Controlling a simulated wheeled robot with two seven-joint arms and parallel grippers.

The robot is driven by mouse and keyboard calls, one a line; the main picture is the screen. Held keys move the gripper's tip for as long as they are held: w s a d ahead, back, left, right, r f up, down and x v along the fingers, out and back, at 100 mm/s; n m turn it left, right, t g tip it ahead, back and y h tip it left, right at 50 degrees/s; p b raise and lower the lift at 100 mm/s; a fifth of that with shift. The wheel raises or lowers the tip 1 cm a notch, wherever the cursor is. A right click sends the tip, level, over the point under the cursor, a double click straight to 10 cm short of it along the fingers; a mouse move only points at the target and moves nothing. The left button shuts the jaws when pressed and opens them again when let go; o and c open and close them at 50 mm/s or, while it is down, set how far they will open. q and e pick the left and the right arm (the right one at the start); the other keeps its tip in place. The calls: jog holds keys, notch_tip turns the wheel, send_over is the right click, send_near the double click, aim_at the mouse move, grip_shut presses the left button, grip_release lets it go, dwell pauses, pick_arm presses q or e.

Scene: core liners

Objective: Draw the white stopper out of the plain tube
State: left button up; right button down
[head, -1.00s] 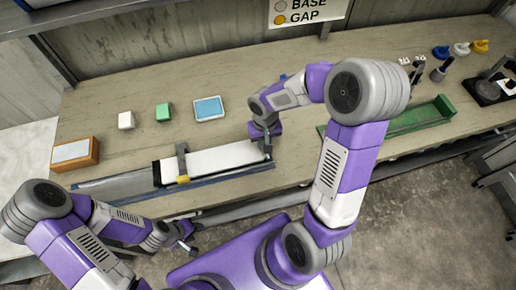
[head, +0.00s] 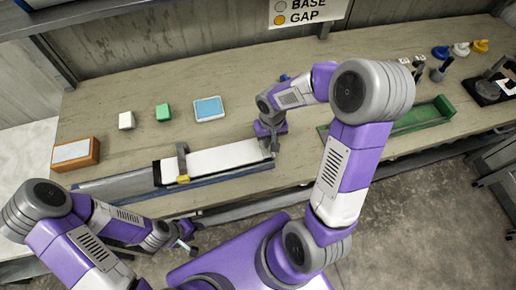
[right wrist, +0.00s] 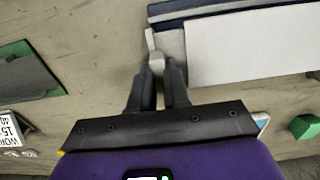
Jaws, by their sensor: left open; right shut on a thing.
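A long cradle with blue rails (head: 225,173) lies along the bench's front edge, with a long white panel (head: 225,157) on it. In the right wrist view, a grey tube-like end (right wrist: 172,42) shows beside the white panel (right wrist: 250,48). My right gripper (head: 273,147) is at the cradle's right end. In the right wrist view its fingers (right wrist: 158,85) are shut on a small pale stopper (right wrist: 156,62). The stopper is right beside that end; I cannot tell whether any of it is still inside. My left gripper (head: 190,245) is open and empty, low in front of the bench.
An orange box (head: 76,153), a white block (head: 126,120), a green block (head: 163,112) and a blue-topped tray (head: 209,108) stand on the bench to the left. A green trough (head: 420,115) lies to the right. Coloured caps (head: 460,49) sit at the back right.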

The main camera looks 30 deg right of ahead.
jog(key=shift+s+d, duration=0.2)
jog(key=shift+d, duration=0.6)
jog(key=shift+r, duration=0.1)
dwell(0.3)
notch_tip(320, 180, up, 6)
jog(key=p, duration=0.4)
jog(key=shift+p, duration=0.4)
dwell(0.4)
